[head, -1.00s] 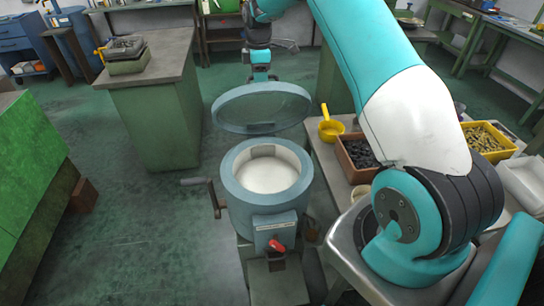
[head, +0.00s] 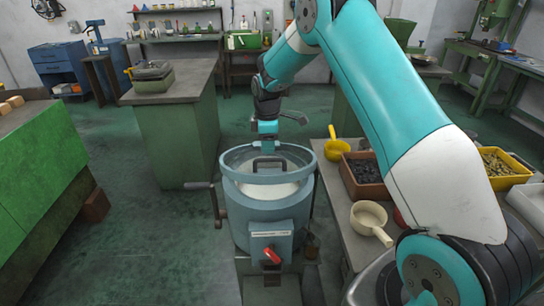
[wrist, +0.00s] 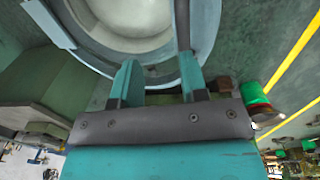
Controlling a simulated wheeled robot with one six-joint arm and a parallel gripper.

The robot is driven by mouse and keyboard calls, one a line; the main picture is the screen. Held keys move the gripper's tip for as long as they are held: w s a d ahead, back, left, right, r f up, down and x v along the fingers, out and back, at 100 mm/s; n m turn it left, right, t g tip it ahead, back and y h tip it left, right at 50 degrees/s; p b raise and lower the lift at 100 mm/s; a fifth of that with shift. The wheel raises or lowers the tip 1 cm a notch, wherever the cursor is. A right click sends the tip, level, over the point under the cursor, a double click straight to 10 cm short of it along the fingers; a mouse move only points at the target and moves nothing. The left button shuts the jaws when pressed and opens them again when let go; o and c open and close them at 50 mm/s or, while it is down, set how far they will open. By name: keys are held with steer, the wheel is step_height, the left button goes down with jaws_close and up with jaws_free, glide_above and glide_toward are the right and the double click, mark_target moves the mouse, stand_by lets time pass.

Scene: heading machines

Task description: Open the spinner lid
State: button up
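The spinner (head: 265,215) is a blue-grey drum with pale contents and a red knob (head: 272,257) on its front. Its clear, blue-rimmed lid (head: 229,158) sits low over the back of the drum opening, and a dark arched handle (head: 268,160) shows at its middle. I cannot tell whether the lid rests on the rim. My gripper (head: 267,143) is at the lid's far edge, its tips partly hidden behind the rim. In the wrist view my gripper (wrist: 158,75) has its two fingers apart, with the blue-grey rim (wrist: 90,50) and pale contents beyond and nothing clearly held.
A side crank (head: 212,188) sticks out left of the drum. At right, a bench holds a yellow scoop (head: 336,147), a brown bin (head: 362,172) and a cream pan (head: 370,217). A green cabinet (head: 182,140) stands behind left.

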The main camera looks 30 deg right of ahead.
steer(key=shift+s+a+f, duration=0.35)
steer(key=shift+s+f, duration=0.1)
steer(key=shift+f, duration=0.25)
